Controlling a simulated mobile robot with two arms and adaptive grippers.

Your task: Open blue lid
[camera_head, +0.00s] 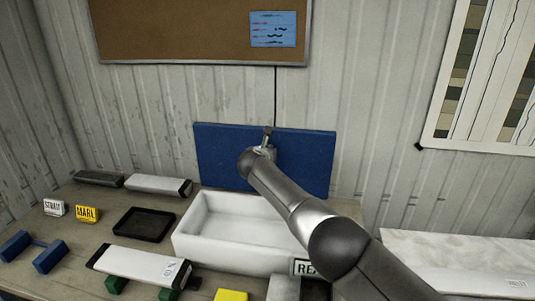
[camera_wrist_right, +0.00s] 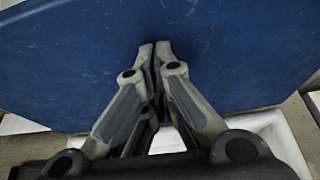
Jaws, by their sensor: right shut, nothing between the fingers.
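The blue lid (camera_head: 225,155) stands upright behind the white box (camera_head: 235,245), near the wall, and the box's inside shows from above. My right gripper (camera_head: 267,132) is in front of the lid's upper middle in the head view. In the right wrist view the blue lid (camera_wrist_right: 235,50) fills most of the picture. My right gripper (camera_wrist_right: 155,47) is shut there with nothing between its fingertips, which are against or very close to the lid's face; I cannot tell which. My left gripper is not in view.
A black tray (camera_head: 143,224) lies left of the box. White core liners (camera_head: 140,265), a yellow MARL block (camera_head: 86,213) and blue end pieces (camera_head: 48,257) lie on the table. A corkboard (camera_head: 180,30) hangs above. My right arm covers the box's right side.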

